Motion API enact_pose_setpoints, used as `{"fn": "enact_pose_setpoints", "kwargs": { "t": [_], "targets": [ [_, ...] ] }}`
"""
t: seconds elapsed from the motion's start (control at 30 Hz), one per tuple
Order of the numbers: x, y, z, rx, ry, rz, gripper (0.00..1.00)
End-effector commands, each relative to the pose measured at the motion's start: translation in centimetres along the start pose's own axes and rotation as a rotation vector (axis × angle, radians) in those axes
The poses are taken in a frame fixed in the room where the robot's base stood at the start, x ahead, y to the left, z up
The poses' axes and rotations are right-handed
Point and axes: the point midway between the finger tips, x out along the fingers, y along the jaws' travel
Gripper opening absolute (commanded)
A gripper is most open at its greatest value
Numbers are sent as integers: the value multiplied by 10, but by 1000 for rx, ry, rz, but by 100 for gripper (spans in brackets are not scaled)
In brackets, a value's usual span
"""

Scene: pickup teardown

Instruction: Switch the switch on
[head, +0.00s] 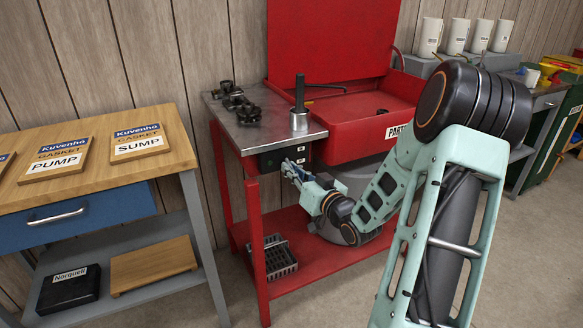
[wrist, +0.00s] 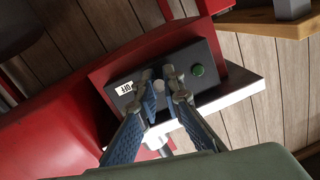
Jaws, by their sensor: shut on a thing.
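The switch is a dark control box (head: 270,161) below the metal top of the red parts washer. In the wrist view its dark face (wrist: 204,56) shows a round green button or lamp (wrist: 197,70) and a small white label (wrist: 124,88). A pale grey switch knob (wrist: 158,88) sits between my fingertips. My gripper (wrist: 164,80) is shut on this knob, its blue-padded fingers pointing at the box face. In the head view my gripper (head: 288,167) is at the box, and the knob is hidden. The knob's exact setting cannot be told.
The metal top (head: 255,136) above holds a cylindrical part with an upright dark rod (head: 299,112) and several black parts (head: 235,102). The red basin (head: 360,108) is on the right. A wooden bench (head: 90,160) stands left, across a gap. A wire basket (head: 277,262) is on the lower shelf.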

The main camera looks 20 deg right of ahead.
Motion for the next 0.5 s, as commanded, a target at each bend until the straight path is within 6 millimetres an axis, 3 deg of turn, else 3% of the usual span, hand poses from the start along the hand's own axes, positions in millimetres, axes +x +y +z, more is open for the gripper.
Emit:
{"fn": "enact_pose_setpoints", "kwargs": {
  "t": [0.5],
  "targets": [
    [-4,-4,-20,25,-272,46,0]
  ]
}}
